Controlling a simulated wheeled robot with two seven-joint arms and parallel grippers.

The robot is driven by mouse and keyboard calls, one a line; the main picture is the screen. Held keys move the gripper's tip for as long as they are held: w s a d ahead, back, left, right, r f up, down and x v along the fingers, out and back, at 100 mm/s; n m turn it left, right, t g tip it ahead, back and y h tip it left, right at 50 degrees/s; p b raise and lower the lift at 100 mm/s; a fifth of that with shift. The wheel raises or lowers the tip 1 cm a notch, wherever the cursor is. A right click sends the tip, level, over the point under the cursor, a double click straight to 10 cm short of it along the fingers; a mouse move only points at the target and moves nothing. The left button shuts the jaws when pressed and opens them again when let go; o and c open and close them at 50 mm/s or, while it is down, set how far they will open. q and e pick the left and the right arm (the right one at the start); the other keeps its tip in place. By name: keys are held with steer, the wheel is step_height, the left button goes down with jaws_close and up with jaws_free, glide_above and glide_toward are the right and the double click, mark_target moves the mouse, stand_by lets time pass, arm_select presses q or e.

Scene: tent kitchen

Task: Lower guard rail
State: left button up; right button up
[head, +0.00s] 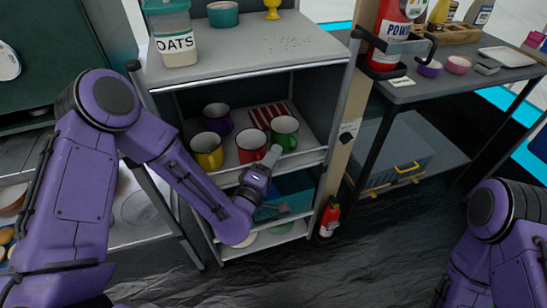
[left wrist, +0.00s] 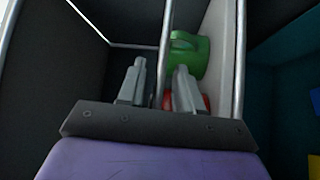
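The guard rail (head: 306,153) is a thin silver bar along the front of the middle shelf that holds the mugs. In the left wrist view the rail (left wrist: 166,40) runs lengthwise between my two grey fingers. My left gripper (head: 271,157) is at the shelf front, in front of the red and green mugs. The left gripper also shows in the left wrist view (left wrist: 159,72), its fingers apart on either side of the bar. I cannot tell whether they touch it. The gripper hides part of the rail in the head view. My right gripper is out of view.
Behind the rail stand a yellow mug (head: 207,151), a red mug (head: 250,147), a green mug (head: 285,133) and a purple mug (head: 217,118). An oats jar (head: 176,45) stands on top. A wooden post (head: 348,125) and a small extinguisher (head: 329,217) are right of the shelf.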

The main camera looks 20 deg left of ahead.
arm_select(q)
jaws_close()
step_height(320, 180, down, 4)
steer(key=b, duration=0.3)
jaws_free()
